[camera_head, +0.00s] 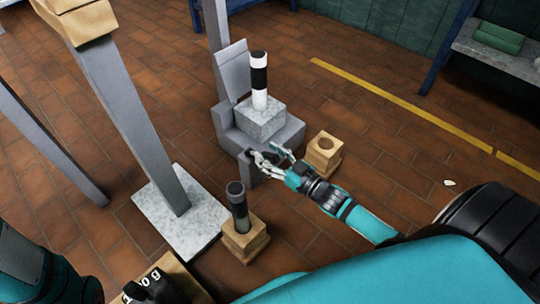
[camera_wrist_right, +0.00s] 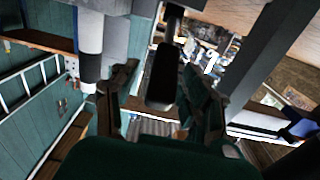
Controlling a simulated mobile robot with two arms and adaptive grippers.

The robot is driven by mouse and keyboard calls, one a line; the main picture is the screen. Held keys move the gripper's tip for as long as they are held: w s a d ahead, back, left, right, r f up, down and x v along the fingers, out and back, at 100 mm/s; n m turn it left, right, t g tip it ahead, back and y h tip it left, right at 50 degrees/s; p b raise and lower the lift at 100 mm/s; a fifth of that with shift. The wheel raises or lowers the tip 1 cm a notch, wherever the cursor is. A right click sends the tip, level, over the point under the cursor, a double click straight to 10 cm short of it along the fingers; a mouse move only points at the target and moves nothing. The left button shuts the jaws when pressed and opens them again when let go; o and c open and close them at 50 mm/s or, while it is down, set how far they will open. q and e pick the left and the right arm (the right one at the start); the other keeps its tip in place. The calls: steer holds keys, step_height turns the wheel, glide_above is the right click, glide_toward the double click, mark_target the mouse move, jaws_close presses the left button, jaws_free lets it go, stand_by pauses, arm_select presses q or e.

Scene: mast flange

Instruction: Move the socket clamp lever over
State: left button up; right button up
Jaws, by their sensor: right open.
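The grey socket base (camera_head: 285,137) stands on the floor with a pale stone block on it. A black-and-white striped post (camera_head: 259,82) stands upright in the block; part of it shows at the left of the right wrist view (camera_wrist_right: 90,35). A dark lever-like bar with a rounded end (camera_wrist_right: 162,75) hangs between my right fingers in the wrist view. It looks like the clamp lever; contact cannot be told. My right gripper (camera_head: 272,157) is open at the front of the base, and its fingers show in the wrist view (camera_wrist_right: 163,95). My left gripper does not show.
A wooden block with a hole (camera_head: 325,154) stands right of the base. A dark tube (camera_head: 238,205) stands in another wooden block (camera_head: 245,240) in front. A grey beam (camera_head: 135,120) rises from a stone slab (camera_head: 150,212) at left.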

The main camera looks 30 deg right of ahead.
jaws_close()
stand_by(0.4)
